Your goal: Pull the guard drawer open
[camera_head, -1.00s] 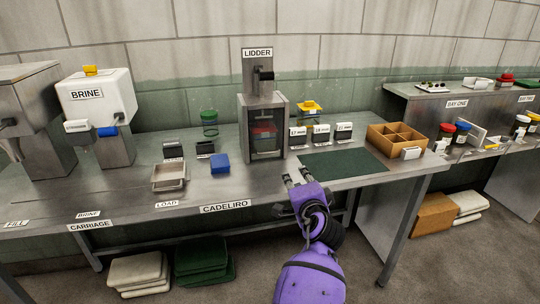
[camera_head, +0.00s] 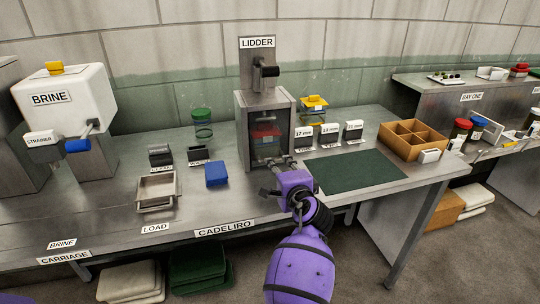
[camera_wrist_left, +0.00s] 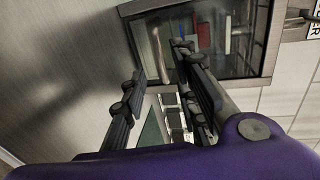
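The lidder (camera_head: 258,98) is a grey metal machine on the bench, with a glass-fronted guard (camera_head: 266,135) low on its front. Red and blue parts show behind the glass. My left gripper (camera_head: 281,162) is just in front of the guard's lower edge. In the left wrist view the guard's window (camera_wrist_left: 215,35) is close ahead, and a pale upright bar (camera_wrist_left: 157,52), apparently its handle, shows between my left fingertips (camera_wrist_left: 160,62). The fingers are apart; I see no grip on the bar. The guard looks shut. My right gripper is not in view.
A dark green mat (camera_head: 352,171) lies right of my gripper, with a wooden divided box (camera_head: 412,140) behind it. A blue block (camera_head: 216,174) and a metal tray (camera_head: 157,190) are left. A green-lidded jar (camera_head: 202,124) stands beside the lidder.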

